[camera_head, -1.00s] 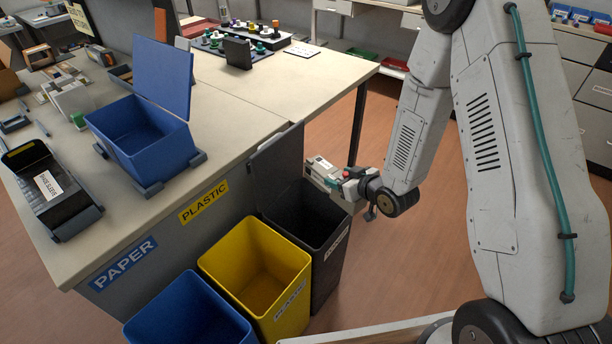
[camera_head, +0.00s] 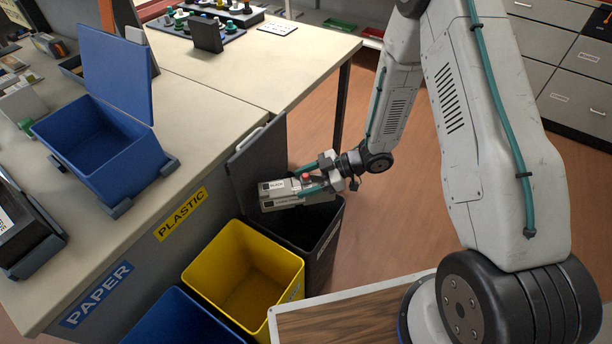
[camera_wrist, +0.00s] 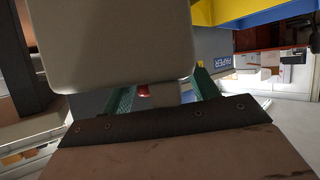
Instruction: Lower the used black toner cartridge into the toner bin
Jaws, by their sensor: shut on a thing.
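The used toner cartridge (camera_head: 285,194), a pale grey box with a black label, is held at the mouth of the dark toner bin (camera_head: 322,254). It lies roughly level and points left, towards the bin's raised lid (camera_head: 258,162). My gripper (camera_head: 318,182) is shut on it, with teal fingers and a red spot between them. In the wrist view the cartridge (camera_wrist: 115,40) fills the upper left as a large pale block between the teal fingers. I cannot tell whether its underside is below the rim or touches it. The bin's inside is mostly hidden.
A yellow plastic bin (camera_head: 232,262) stands directly left of the toner bin, with a blue bin (camera_head: 165,325) beyond it. The desk (camera_head: 215,115) runs behind them and carries an open blue box (camera_head: 98,150). Open floor (camera_head: 390,220) lies to the right.

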